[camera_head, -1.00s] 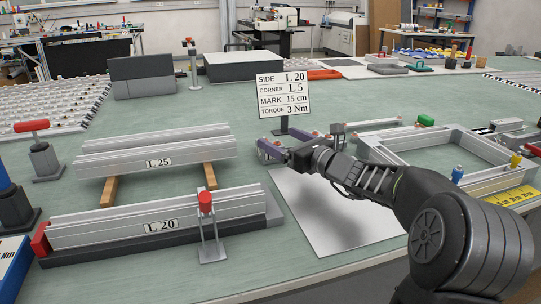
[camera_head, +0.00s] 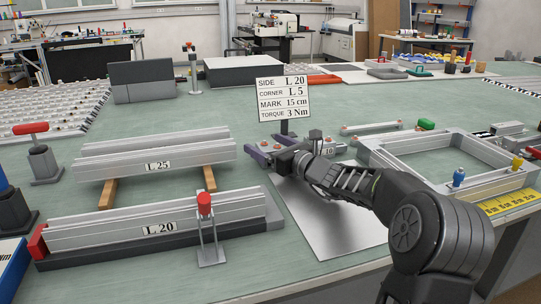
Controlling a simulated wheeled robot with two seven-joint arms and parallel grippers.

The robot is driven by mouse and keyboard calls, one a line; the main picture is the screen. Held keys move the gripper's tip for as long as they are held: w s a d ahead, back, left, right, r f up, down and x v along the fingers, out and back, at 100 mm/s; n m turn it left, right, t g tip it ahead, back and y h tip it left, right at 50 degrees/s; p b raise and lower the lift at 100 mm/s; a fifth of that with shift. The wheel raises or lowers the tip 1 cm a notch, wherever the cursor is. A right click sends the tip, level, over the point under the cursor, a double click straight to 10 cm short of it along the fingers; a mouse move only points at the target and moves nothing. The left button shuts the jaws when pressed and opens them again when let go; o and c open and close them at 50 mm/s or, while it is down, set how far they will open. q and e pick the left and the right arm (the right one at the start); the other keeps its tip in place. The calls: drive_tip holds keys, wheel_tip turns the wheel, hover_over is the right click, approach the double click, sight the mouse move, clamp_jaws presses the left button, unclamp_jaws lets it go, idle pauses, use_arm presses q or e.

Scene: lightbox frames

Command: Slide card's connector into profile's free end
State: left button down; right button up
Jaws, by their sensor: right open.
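The card (camera_head: 283,101) stands upright on a post and reads side L 20, corner L 5, mark 15 cm, torque 3 Nm. The silver profile labelled L 20 (camera_head: 110,231) lies in a dark fixture at the front left. A red block (camera_head: 37,242) is at its left end; its right end is free. My right gripper (camera_head: 258,153) is open, with purple fingers, above the table just below the card and beyond the profile's free end. Small connectors (camera_head: 328,147) with a label 10 sit behind my wrist, partly hidden. I cannot make out an L 5 label.
A red-topped clamp (camera_head: 205,203) stands at the L 20 profile. A profile labelled L 25 (camera_head: 150,160) rests on wooden blocks behind it. A pale sheet (camera_head: 325,225) lies below my right arm. A silver frame (camera_head: 440,165) is at the right.

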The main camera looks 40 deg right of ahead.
drive_tip(key=shift+w, duration=0.8)
drive_tip(key=c, duration=1.5)
drive_tip(key=shift+o, duration=0.2)
wheel_tip(320, 180, up, 10)
drive_tip(key=p, duration=0.3)
